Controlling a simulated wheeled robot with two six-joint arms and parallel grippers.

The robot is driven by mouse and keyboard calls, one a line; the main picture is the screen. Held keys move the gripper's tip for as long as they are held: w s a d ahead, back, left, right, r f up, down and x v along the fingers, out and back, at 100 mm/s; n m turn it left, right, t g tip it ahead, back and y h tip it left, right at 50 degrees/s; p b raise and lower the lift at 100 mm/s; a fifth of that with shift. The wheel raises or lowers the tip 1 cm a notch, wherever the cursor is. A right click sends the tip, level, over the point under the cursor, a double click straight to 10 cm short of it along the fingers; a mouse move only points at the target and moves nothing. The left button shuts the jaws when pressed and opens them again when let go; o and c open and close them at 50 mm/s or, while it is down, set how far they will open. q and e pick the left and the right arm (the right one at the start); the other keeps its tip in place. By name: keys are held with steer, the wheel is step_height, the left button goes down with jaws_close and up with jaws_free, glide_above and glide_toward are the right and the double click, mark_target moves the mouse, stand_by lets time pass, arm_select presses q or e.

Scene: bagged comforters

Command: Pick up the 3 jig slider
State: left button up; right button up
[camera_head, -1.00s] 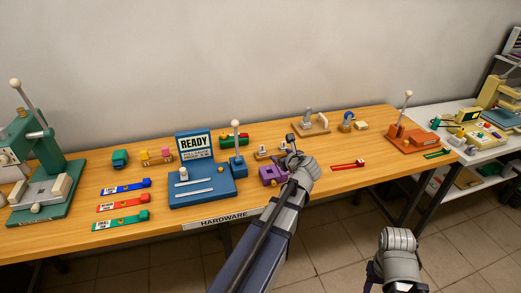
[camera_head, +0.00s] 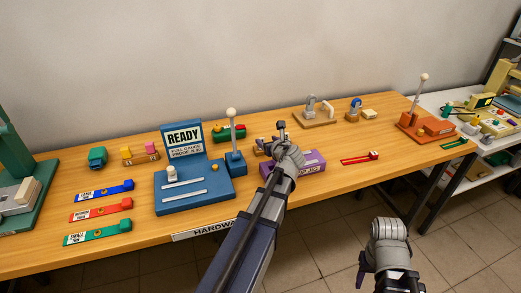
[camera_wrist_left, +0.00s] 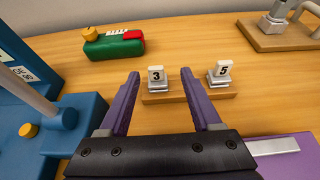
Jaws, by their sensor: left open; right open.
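The 3 jig slider (camera_wrist_left: 157,78) is a small pale block with a black 3 on its face. It stands upright on a wooden base (camera_wrist_left: 190,96), left of a matching slider marked 5 (camera_wrist_left: 220,73). In the left wrist view my left gripper (camera_wrist_left: 158,75) is open, with its purple fingers on either side of the 3 slider; I cannot tell if they touch it. In the head view my left gripper (camera_head: 280,130) hides most of the sliders. My right gripper (camera_head: 361,275) is low in front of the table, away from the sliders, and is open.
A blue READY fixture (camera_head: 195,195) with a lever stands left of my left gripper. A green and red block (camera_wrist_left: 113,45) is behind it. A purple jig (camera_head: 308,163) lies on the right. A wooden clamp base (camera_head: 318,116) stands at the back.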

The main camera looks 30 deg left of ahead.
mark_target(264, 140)
arm_select(q)
steer(key=shift+w+a+f+b, duration=0.1)
steer(key=shift+f+b, duration=0.25)
steer(key=shift+f, duration=0.25)
steer(key=shift+w+a, duration=0.1)
steer(key=shift+b+x, duration=0.45)
steer(key=shift+x, duration=0.75)
steer(key=x, duration=0.1)
steer(key=b+x, duration=0.1)
steer(key=x, duration=0.1)
steer(key=b+x, duration=0.1)
steer(key=shift+a+f, duration=0.25)
steer(key=shift+f, duration=0.1)
steer(key=shift+w+a+f, duration=0.1)
steer(key=shift+a, duration=0.25)
jaws_close()
